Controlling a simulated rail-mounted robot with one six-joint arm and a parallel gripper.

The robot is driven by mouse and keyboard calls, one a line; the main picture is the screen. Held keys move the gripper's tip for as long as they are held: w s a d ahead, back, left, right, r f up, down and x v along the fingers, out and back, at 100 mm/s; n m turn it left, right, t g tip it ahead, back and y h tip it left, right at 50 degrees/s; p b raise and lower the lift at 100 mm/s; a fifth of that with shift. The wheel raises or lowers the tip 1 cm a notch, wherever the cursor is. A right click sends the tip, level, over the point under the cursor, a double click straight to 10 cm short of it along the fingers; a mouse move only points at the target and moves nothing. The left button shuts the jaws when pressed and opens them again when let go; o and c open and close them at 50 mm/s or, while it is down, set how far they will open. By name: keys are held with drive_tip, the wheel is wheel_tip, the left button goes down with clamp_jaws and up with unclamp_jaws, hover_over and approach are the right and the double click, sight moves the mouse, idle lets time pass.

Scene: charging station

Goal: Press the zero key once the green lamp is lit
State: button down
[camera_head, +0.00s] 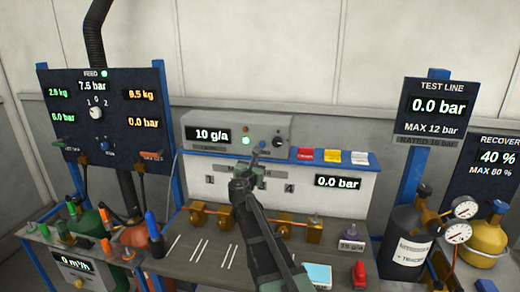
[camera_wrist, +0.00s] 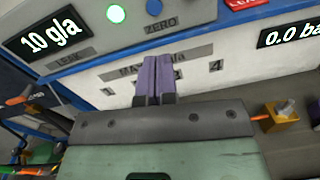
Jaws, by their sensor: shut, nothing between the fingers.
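The leak detector box (camera_head: 222,122) stands on the back of the bench, with a display reading 10 g/a. Its green lamp (camera_head: 246,141) glows bright; it also shows lit in the wrist view (camera_wrist: 116,14). The zero key is a round blue button (camera_wrist: 154,7) above the word ZERO, right of the green lamp. My gripper (camera_wrist: 158,60) is shut and empty. In the wrist view its fingertips appear below the key and its label. In the head view my gripper (camera_head: 256,154) is in front of the box's lower edge. I cannot tell the exact gap to the key.
Brass fittings (camera_head: 197,215) stand on the bench below. A panel with a 0.0 bar display (camera_head: 338,182) is at the right. Gas cylinders with gauges (camera_head: 466,208) stand far right.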

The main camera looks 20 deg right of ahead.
sight(262, 145)
drive_tip(key=shift+a+n+y, duration=0.25)
drive_tip(key=shift+n+y, duration=0.05)
drive_tip(key=shift+n, duration=0.7)
drive_tip(key=x, duration=1.4)
drive_tip(key=shift+w+r, duration=0.1)
drive_tip(key=shift+r, duration=0.15)
